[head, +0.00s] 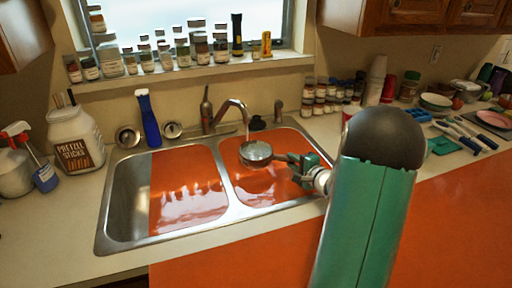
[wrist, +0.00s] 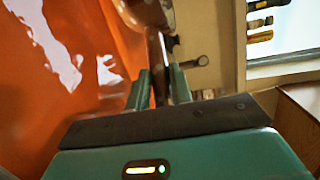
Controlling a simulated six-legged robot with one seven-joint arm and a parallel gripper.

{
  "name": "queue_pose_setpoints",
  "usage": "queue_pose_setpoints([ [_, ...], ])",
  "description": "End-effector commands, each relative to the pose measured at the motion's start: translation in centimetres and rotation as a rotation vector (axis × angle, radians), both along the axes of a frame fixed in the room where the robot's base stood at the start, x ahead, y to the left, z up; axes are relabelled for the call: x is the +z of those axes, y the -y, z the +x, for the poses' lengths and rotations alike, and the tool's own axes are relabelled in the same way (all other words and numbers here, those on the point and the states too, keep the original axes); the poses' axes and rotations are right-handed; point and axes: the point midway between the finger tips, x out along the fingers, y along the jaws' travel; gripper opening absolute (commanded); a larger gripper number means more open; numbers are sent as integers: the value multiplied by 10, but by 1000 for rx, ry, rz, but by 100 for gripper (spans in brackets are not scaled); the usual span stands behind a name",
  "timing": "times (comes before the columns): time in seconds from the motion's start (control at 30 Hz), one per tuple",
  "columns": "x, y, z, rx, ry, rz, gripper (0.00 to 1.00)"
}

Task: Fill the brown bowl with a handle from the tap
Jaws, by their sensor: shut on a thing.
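The bowl with a handle (head: 256,156) is held over the right sink basin, under the spout of the tap (head: 234,104). A thin pale stream runs down from the spout into it, and its inside looks pale and shiny. It looks greyish brown and roughly level. My gripper (head: 296,164) is shut on the handle, to the right of the bowl. In the wrist view the handle (wrist: 157,60) passes between my two fingers (wrist: 159,88), and part of the bowl (wrist: 152,12) shows at the top edge. The water level inside cannot be told.
The double sink (head: 126,205) has orange, reflective basin surfaces. Several small jars (head: 325,98) stand behind on the right; others line the windowsill. Dishes and utensils crowd the right counter.

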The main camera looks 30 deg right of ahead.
Motion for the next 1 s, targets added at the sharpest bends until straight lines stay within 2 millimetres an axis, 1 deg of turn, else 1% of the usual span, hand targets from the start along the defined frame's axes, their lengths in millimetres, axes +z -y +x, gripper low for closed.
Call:
queue_pose_setpoints([
  [0.03, 6, 0, -2, -1, 4, -1, 0],
  [0.43, 36, -4, -19, 0, 4, -2, 0],
  [0.6, 40, -6, -22, 0, 2, 0, 0],
  [1.0, 40, -5, -22, 0, 3, 0, 0],
])
